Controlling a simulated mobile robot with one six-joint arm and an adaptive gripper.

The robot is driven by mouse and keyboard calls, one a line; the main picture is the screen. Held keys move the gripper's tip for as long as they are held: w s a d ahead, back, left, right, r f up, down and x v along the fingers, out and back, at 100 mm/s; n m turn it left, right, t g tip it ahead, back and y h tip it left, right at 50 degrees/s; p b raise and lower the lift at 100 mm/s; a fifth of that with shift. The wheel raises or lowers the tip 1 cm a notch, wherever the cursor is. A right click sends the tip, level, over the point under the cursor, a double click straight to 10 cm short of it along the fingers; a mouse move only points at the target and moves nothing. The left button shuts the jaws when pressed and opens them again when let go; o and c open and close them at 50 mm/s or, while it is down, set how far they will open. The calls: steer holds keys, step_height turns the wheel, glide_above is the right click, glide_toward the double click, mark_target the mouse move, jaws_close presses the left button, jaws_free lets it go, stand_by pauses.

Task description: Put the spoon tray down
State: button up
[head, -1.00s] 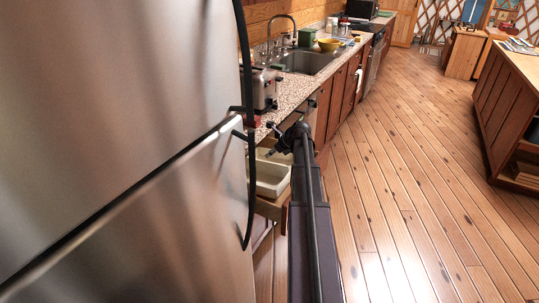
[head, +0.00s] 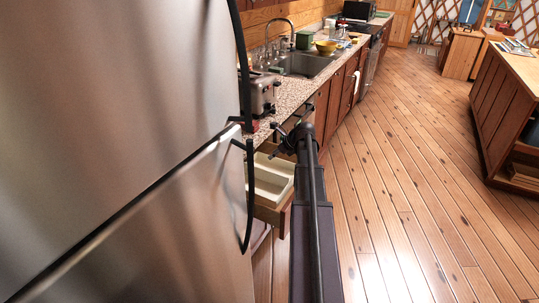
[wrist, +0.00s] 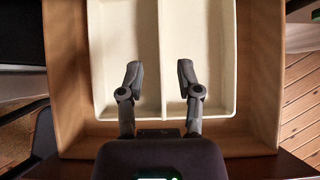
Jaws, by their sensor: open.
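The spoon tray (wrist: 112,22) is cream-coloured, with a divider down its middle. It lies inside an open wooden drawer (wrist: 262,70), which frames it in the wrist view. The tray also shows in the head view (head: 270,184), below the counter beside the fridge. My gripper (wrist: 159,70) is open over the tray's near part, one finger on each side of the divider, holding nothing. I cannot tell how far above the tray floor the fingertips are. In the head view my gripper (head: 281,140) is partly hidden by my wrist.
A large steel fridge (head: 120,120) fills the left, close to the drawer. A toaster (head: 262,92) stands on the speckled counter (head: 292,98) above the drawer, with a sink (head: 305,65) farther along. The plank floor (head: 400,170) to the right is clear.

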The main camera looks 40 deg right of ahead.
steer(key=p+v, duration=0.5)
steer(key=v, duration=0.3)
steer(key=shift+r+p, duration=0.2)
steer(key=shift+p, duration=0.15)
steer(key=shift+s, duration=0.1)
stand_by(0.4)
steer(key=shift+s, duration=0.1)
